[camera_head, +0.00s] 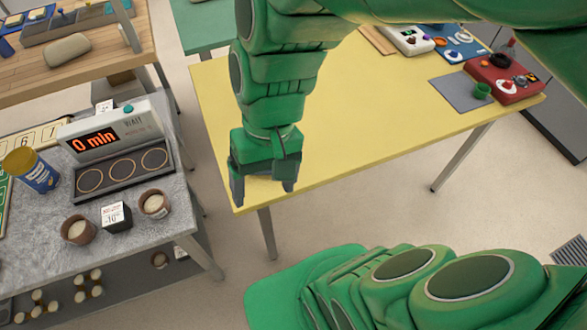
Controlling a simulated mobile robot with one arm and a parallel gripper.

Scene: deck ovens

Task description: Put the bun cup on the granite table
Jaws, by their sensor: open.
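The granite table (150,238) is grey and stands at the left. Two brown cups with pale, rounded contents stand on it near its front edge, one at the left (78,230) and one at the right (154,204). They look like bun cups; I cannot tell which one the task means.
A small dark block with a white label (116,216) stands between the two cups. Behind it are a display reading "0 min" (100,142), a tray with three rings (122,173) and a blue-yellow can (33,171). The yellow table (370,125) is mostly clear, with devices at its far right.

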